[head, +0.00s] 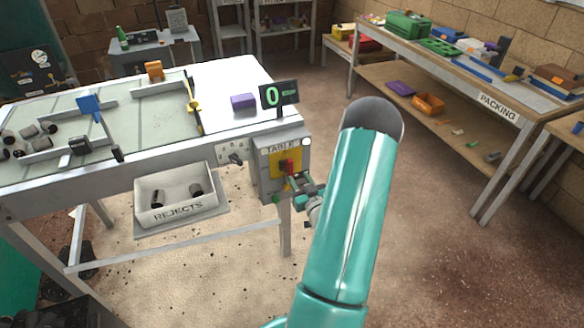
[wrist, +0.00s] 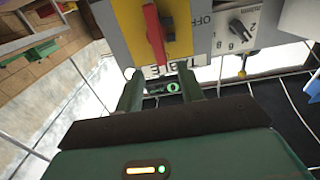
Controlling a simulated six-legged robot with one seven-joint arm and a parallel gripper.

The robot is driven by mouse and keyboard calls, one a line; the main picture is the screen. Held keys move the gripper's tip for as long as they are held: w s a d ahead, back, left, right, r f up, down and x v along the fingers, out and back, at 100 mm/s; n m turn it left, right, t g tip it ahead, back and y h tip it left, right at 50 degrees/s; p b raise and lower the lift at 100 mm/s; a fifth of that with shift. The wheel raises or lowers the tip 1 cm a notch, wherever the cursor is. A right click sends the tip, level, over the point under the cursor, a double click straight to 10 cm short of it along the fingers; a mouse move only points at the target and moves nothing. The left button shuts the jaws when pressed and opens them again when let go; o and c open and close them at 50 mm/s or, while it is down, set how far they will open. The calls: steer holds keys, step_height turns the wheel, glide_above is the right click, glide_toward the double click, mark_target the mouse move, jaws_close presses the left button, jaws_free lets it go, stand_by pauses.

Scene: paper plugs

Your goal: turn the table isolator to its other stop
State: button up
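The table isolator is a red handle (head: 287,166) on a yellow plate, on the grey box labelled TABLE at the table's right front corner. In the wrist view the red handle (wrist: 155,34) stands on the yellow plate (wrist: 127,18), its length running up and down the picture. The word OFF is printed to the right of the plate; any opposite label is not visible. My gripper (head: 299,184) is close in front of the box. In the wrist view my gripper (wrist: 159,76) is open, its fingertips just below the handle's lower end, with nothing seen between them.
A numbered selector dial (wrist: 237,27) is beside the isolator; it also shows in the head view (head: 235,158). A display reading 0 (head: 279,95) stands above the box. The REJECTS bin (head: 177,200) hangs left. The packing bench (head: 497,108) is right, with clear floor between.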

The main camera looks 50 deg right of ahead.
mark_target(291, 167)
steer(key=x, duration=0.7)
steer(key=shift+c, duration=0.2)
jaws_close()
